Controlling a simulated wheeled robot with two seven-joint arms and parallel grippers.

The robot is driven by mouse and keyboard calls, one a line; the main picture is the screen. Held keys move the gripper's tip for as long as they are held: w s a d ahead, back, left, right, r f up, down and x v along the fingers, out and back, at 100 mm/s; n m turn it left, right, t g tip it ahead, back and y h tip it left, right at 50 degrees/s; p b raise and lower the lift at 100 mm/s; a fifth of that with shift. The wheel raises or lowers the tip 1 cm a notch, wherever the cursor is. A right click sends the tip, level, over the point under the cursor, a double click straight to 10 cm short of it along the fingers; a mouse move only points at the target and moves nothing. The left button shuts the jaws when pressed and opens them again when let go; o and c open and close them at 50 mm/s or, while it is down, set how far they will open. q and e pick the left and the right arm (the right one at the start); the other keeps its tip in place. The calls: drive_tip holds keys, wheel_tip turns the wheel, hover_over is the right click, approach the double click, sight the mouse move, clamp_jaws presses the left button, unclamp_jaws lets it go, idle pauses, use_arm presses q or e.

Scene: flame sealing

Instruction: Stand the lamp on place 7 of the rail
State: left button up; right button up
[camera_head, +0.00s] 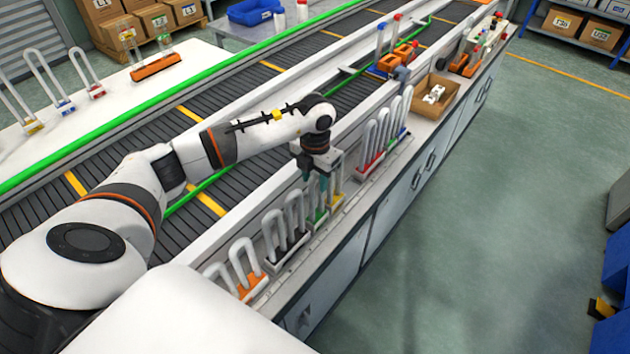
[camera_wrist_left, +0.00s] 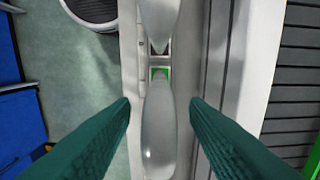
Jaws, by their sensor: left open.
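Several U-shaped white lamps with coloured bases stand upright in a row on the rail (camera_head: 318,243) along the counter's edge. The orange-based lamps (camera_head: 246,268) are nearest, then black-based ones (camera_head: 284,226), then a green-based lamp (camera_head: 318,214) and a yellow-based one. Further along are red-based lamps (camera_head: 371,147). My left gripper (camera_head: 320,186) points down at the green- and yellow-based lamps and partly hides them. In the left wrist view the open fingers (camera_wrist_left: 160,102) have a white tube (camera_wrist_left: 158,130) with a green base (camera_wrist_left: 159,73) between them. Place numbers are not readable. My right gripper is not in view.
A conveyor (camera_head: 240,90) with a green side edge runs beside the counter. Beyond the rail are a cardboard box (camera_head: 452,92) and orange holders (camera_head: 400,54). A white table (camera_head: 110,105) at the left holds more lamps. The floor at the right is mostly clear.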

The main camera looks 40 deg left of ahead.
use_arm(q)
wheel_tip(320, 180, up, 10)
drive_tip(key=shift+f+b, duration=0.15)
drive_tip(key=shift+b, duration=1.1)
drive_tip(key=shift+r, duration=0.55)
drive_tip(key=shift+r, duration=0.1)
wheel_tip(320, 180, up, 9)
drive_tip(key=p, duration=0.6)
drive_tip(key=shift+f, duration=0.25)
